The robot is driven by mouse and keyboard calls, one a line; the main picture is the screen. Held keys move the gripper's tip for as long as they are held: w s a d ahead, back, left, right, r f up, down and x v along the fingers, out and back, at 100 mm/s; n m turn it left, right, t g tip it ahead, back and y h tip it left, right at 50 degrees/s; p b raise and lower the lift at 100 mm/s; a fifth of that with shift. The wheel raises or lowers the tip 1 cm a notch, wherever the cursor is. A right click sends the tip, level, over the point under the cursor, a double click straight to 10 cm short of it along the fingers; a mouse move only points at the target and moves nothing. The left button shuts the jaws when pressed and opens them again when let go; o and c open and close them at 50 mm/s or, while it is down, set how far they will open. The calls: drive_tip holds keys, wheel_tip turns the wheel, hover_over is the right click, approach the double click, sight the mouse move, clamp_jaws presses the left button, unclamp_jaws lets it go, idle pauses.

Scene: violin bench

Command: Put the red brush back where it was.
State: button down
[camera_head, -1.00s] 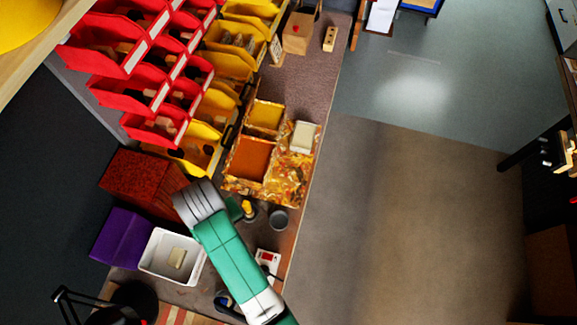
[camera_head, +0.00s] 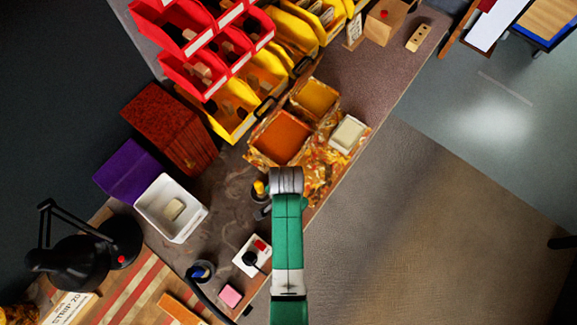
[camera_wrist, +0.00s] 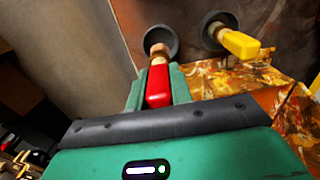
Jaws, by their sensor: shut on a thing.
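In the wrist view my gripper (camera_wrist: 157,82) is shut on the red brush (camera_wrist: 158,88), with its red handle between the green fingers. The brush's pale lower end points at a dark grey cup (camera_wrist: 164,33) and overlaps its near rim. I cannot tell whether that end is inside the cup or above it. A second grey cup (camera_wrist: 208,24) beside it holds the yellow brush (camera_wrist: 240,43), which leans. In the head view the yellow brush (camera_head: 259,188) shows left of my wrist. My arm hides the red brush and its cup there.
An orange-patterned box (camera_head: 282,137) with open compartments stands just beyond the cups. A white tray (camera_head: 171,208), a purple box (camera_head: 128,171) and a black lamp (camera_head: 75,258) stand to the left. A white switch box (camera_head: 251,256) and a blue-topped pot (camera_head: 201,270) are nearer.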

drive_tip(key=shift+w+f+b, duration=0.1)
drive_tip(key=shift+f+b, duration=0.35)
drive_tip(key=shift+f, duration=2.7)
drive_tip(key=shift+f, duration=0.1)
drive_tip(key=c, duration=1.3)
unclamp_jaws()
drive_tip(key=shift+o, duration=0.2)
wheel_tip(320, 180, up, 12)
drive_tip(key=shift+r+p, duration=0.15)
drive_tip(key=shift+p, duration=0.8)
